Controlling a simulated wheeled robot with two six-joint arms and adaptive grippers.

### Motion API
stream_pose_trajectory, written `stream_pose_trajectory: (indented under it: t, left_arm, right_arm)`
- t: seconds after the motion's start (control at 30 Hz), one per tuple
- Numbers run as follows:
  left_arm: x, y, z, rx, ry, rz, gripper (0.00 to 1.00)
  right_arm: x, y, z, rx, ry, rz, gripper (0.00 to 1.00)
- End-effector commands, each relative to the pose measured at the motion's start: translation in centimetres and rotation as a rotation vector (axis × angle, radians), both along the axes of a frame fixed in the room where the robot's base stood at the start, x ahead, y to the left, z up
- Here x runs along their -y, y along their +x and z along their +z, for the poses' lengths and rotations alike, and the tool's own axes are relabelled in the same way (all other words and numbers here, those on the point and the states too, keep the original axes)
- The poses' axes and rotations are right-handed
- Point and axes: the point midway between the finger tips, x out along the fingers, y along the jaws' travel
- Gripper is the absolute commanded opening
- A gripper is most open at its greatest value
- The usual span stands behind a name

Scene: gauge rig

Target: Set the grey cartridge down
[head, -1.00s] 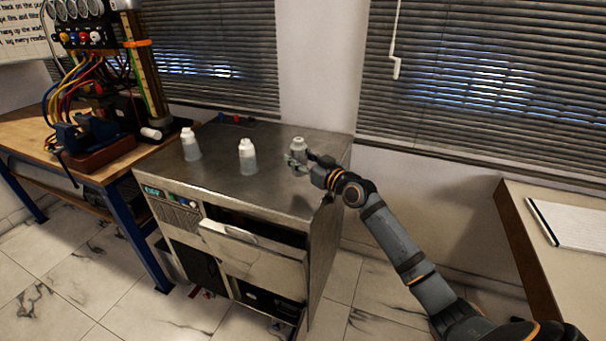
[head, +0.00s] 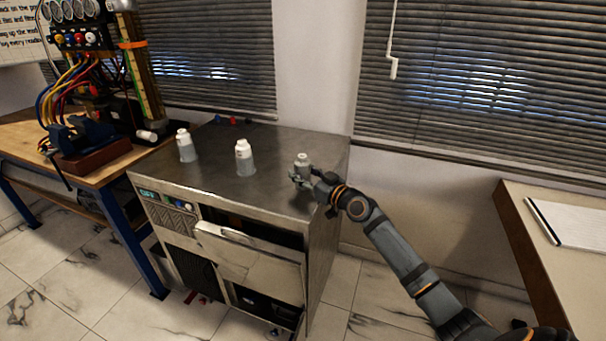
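The grey cartridge (head: 303,161) is upright at the right side of the steel cabinet top (head: 215,190). My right gripper (head: 301,176) is around its lower part, with a finger showing on its left side, and appears shut on it. I cannot tell whether the cartridge's base touches the cabinet top. Two paler bottle-shaped cartridges stand upright on the same top, one in the middle (head: 245,158) and one at the left (head: 186,146). My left gripper is not in view.
The cabinet's front drawer (head: 248,256) stands partly open. A wooden bench (head: 110,170) with a gauge rig and hoses is at the left. A pale table with a notepad (head: 575,225) is at the right. The cabinet top's front middle is clear.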

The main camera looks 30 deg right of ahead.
Motion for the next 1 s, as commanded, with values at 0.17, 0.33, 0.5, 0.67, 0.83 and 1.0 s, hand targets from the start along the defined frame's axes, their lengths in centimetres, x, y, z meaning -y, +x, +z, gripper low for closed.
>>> stream_pose_trajectory:
  t: [0.17,0.33,0.5,0.67,0.83,1.0]
  left_arm:
    - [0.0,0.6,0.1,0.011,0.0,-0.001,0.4]
    - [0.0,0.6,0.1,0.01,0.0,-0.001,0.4]
    - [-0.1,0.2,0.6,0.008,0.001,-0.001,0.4]
    - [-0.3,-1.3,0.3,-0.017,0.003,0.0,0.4]
    - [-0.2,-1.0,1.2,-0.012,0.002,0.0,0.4]
    - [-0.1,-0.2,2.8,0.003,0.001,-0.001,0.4]
  right_arm:
    - [0.0,0.0,0.0,0.0,0.0,0.0,0.67]
    - [0.0,0.0,0.0,0.0,0.0,0.0,0.67]
    - [0.0,0.0,0.5,0.0,0.0,0.0,0.67]
    - [0.8,-3.0,0.0,-0.005,-0.012,0.001,0.67]
    - [1.7,-6.7,0.3,-0.008,-0.012,0.003,0.67]
    - [2.4,-9.5,0.5,-0.007,-0.007,0.003,0.67]
